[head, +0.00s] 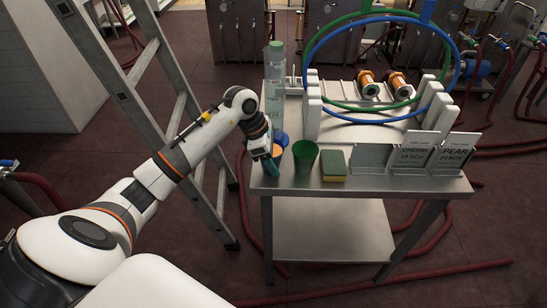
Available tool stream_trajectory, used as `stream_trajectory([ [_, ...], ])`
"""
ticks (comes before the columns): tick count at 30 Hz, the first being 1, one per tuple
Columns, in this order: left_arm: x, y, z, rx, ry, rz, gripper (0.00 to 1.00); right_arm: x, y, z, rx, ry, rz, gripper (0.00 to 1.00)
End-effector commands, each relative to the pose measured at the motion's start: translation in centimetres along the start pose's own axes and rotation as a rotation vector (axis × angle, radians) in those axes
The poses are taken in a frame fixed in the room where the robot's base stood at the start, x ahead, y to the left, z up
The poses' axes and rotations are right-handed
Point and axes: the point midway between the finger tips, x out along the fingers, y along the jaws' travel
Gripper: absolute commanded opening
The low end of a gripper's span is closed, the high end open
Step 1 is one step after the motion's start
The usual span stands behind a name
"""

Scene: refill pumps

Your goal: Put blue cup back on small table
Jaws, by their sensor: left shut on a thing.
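The blue cup (282,138) shows as a small bright blue patch at the left end of the small metal table (343,189), close against my left gripper (267,152). A teal piece at the fingertips is too small to make out. My right gripper is not in view.
A green cup (304,160) stands just right of the gripper, then a yellow-green sponge (334,163) and label cards (455,152). A clear cylinder (274,85) stands behind. A ladder (178,115) is left of the table. Red hoses cross the floor.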

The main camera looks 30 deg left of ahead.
Motion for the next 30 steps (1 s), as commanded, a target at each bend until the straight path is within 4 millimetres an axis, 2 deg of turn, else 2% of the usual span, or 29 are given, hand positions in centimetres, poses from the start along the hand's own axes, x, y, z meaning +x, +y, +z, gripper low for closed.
stream_trajectory([
  [1,0.3,0.0,0.1,0.000,0.000,-0.001,0.30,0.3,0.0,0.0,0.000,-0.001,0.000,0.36],
  [2,0.2,0.0,0.1,0.000,0.000,-0.001,0.64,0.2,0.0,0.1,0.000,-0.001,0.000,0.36],
  [5,0.1,0.0,0.1,0.000,0.000,0.000,0.80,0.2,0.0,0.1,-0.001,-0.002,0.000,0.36],
  [6,0.1,0.0,0.1,0.000,0.000,0.000,0.82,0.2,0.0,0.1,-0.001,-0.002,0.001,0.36],
  [17,-0.4,0.0,-0.1,0.000,0.000,-0.001,0.82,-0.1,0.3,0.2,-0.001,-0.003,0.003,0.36],
  [20,-1.8,-0.1,0.0,0.000,0.000,-0.005,0.82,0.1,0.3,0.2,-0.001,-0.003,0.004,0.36],
  [30,-9.0,-0.1,0.0,0.000,-0.001,-0.005,0.82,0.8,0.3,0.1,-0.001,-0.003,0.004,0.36],
])
